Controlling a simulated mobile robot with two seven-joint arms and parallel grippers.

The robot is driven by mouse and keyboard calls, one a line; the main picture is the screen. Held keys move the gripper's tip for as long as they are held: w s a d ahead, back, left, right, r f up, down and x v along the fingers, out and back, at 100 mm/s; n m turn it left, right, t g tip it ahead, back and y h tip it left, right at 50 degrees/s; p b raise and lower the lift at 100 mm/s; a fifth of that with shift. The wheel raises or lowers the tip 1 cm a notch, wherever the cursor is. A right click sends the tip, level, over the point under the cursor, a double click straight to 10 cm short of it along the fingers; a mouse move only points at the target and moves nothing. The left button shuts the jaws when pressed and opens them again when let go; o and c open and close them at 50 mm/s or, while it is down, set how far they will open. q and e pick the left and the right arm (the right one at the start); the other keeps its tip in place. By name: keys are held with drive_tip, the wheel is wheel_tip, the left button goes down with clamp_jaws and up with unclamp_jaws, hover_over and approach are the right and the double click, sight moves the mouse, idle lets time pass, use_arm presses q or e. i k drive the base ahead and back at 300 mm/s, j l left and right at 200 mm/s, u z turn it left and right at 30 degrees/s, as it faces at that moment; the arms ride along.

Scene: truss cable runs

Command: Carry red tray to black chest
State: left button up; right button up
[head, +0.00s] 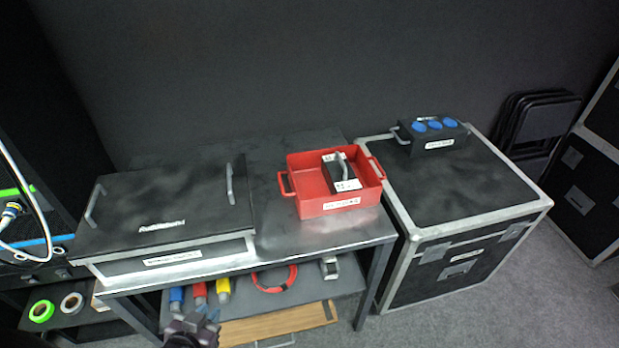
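The red tray (311,205) sits on the right part of the dark table, with a handle on its left and right sides and a white label on its front. A black box with a grey handle (340,172) lies in it. A large black chest (455,190) with silver edges stands on the floor just right of the table. My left gripper (209,322) is at the bottom, in front of the table and well apart from the tray. Its fingers are small and dark here, so I cannot tell if they are open. My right gripper is out of view.
A black box with blue sockets (433,135) stands at the back of the chest top; the front is clear. A black lidded case (160,210) fills the table's left (300,238). Colored connectors and a red cable coil (275,285) lie on the lower shelf. Folded chairs (540,120) lean behind.

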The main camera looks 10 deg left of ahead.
sight(464, 188)
drive_tip(key=i+l+u, duration=0.1)
drive_tip(key=l+u, duration=0.2)
drive_tip(key=i+l+u, duration=0.1)
drive_tip(key=l+u, duration=0.45)
drive_tip(key=l, duration=0.4)
